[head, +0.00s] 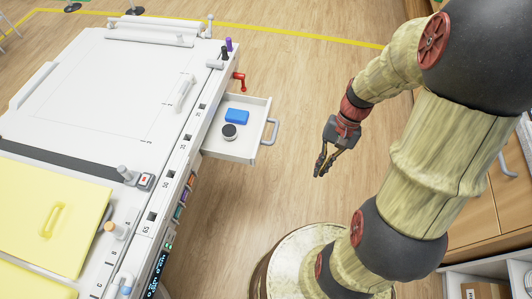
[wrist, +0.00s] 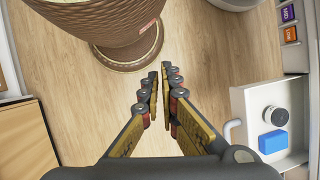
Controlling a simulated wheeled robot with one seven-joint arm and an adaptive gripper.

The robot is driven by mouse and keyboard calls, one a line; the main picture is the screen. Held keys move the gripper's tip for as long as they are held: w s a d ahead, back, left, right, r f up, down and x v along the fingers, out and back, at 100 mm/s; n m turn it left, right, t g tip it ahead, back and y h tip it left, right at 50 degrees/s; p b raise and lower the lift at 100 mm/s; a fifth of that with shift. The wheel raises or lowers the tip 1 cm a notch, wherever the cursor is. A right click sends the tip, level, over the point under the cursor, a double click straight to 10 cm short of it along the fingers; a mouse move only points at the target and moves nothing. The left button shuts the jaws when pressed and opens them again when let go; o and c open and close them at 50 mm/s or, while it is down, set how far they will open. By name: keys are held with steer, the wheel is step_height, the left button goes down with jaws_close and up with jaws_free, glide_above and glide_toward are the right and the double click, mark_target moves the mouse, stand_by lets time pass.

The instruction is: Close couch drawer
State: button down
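The couch drawer (head: 251,149) is a white open tray pulled out from the right side of the white couch (head: 93,75). Its grey handle (head: 271,131) faces right, toward my arm. A blue block (head: 237,116) and a round black-topped item (head: 229,131) lie inside. In the wrist view the drawer (wrist: 244,99) is at the right, with its handle (wrist: 230,132) toward the fingers. My gripper (head: 318,173) points down, right of and apart from the handle. Its fingertips (wrist: 161,69) nearly meet, with only a thin gap and nothing between them.
Yellow pads (head: 85,226) lie on the couch. A red lever (head: 239,78) sticks out beside the drawer. Wooden cabinets (head: 500,185) and a white shelf (head: 460,284) stand at the right. Bare wooden floor (head: 295,90) lies between drawer and gripper.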

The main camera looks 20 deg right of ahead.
mark_target(214, 146)
steer(key=w+a+f+m+t+y, duration=0.1)
steer(key=w+f+m+t+y, duration=0.1)
steer(key=f+m+y, duration=0.6)
steer(key=w+a+f+m+t+y, duration=0.1)
steer(key=a+f+m+t+y, duration=0.2)
steer(key=f, duration=0.8)
steer(key=w+d+m+t, duration=0.4)
steer(key=w+m+t, duration=0.25)
steer(key=w, duration=0.45)
steer(key=shift+n+y, duration=0.4)
steer(key=shift+n, duration=0.05)
steer(key=x, duration=0.4)
steer(key=b+x, duration=0.1)
steer(key=x, duration=0.3)
steer(key=f+x, duration=0.1)
steer(key=x, duration=0.3)
steer(key=shift+w+a+b, duration=0.1)
steer(key=shift+w+b, duration=0.15)
steer(key=shift+b, duration=0.15)
steer(key=shift+w+a, duration=0.25)
steer(key=shift+a, duration=0.1)
steer(key=b+x, duration=0.1)
steer(key=x, duration=2.1)
steer(key=shift+r, duration=0.1)
steer(key=shift+w+a, duration=0.25)
steer(key=shift+a, duration=0.05)
